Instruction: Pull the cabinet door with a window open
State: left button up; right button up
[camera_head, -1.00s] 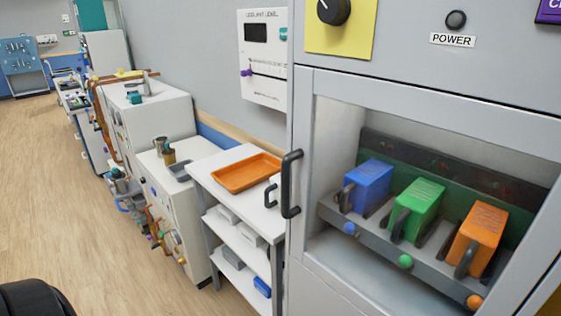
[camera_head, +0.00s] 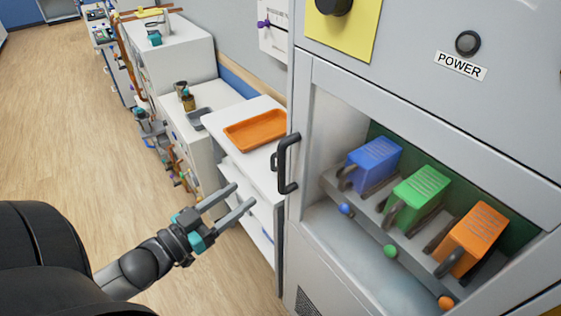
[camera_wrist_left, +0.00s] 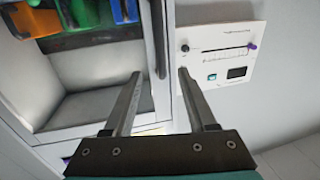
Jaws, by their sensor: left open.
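The cabinet door (camera_head: 430,131) is grey-framed with a large window and looks closed. Its dark vertical handle (camera_head: 286,165) is on the left edge of the frame. My left gripper (camera_head: 245,194) is open and empty, left of and a little lower than the handle in the head view, with a gap between them. In the left wrist view the gripper (camera_wrist_left: 159,73) has its fingers apart, and the dark handle (camera_wrist_left: 158,40) shows beyond them, between the two tips. My right gripper is not in view.
Behind the window are blue (camera_head: 374,159), green (camera_head: 417,194) and orange (camera_head: 472,235) switch blocks. A white shelf cart (camera_head: 230,160) with an orange tray (camera_head: 256,130) stands left of the cabinet. The wooden floor (camera_head: 70,130) at left is clear.

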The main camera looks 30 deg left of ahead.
aim_at(279, 168)
pick_arm(q)
jog(key=w+d, duration=0.1)
jog(key=w, duration=0.8)
jog(key=w+d, duration=0.1)
jog(key=w, duration=0.3)
jog(key=shift+w+d, duration=0.2)
jog(key=shift+d, duration=0.15)
grip_shut()
dwell(1.0)
